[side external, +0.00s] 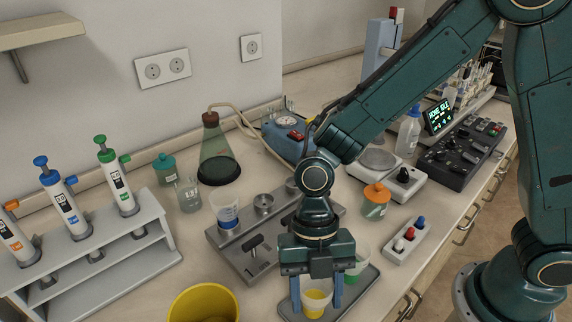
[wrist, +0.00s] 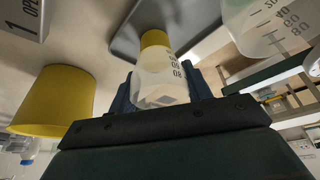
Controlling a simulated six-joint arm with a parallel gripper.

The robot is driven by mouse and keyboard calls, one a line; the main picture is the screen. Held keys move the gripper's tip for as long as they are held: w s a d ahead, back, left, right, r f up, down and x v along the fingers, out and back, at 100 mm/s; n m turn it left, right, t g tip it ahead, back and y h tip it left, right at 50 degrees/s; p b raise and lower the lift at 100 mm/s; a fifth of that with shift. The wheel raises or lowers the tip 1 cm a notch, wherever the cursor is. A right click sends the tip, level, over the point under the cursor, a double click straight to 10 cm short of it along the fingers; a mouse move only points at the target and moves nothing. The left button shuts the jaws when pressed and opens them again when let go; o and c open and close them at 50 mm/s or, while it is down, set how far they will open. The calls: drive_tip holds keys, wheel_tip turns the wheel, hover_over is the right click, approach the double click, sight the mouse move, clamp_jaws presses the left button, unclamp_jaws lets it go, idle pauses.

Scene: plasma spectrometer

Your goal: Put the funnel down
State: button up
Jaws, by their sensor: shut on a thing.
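The funnel (side external: 314,299) is a clear, graduated cup with a yellow lower part. My gripper (side external: 317,296) points down, with its two blue fingers shut on opposite sides of the funnel. The wrist view also shows the funnel (wrist: 158,80) between the fingers, its yellow end toward the grey tray (wrist: 187,22). In the side view the funnel is upright over the near-left part of the tray (side external: 369,287). I cannot tell whether its base touches the tray. A similar green-marked funnel (side external: 357,262) stands on the tray, partly behind my gripper.
A blue-marked funnel (side external: 226,210) stands on a metal manifold (side external: 240,247) behind and left. A yellow bin (side external: 204,306) is at the front. An orange-lidded jar (side external: 375,201) and a rack of small coloured-top items (side external: 408,240) are to the right. A pipette stand (side external: 150,228) fills the left.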

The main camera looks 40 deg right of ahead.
drive_tip(key=shift+f, duration=0.1)
drive_tip(key=o, duration=1)
drive_tip(key=v, duration=1.2)
drive_tip(key=shift+s+r, duration=0.1)
drive_tip(key=shift+r, duration=0.1)
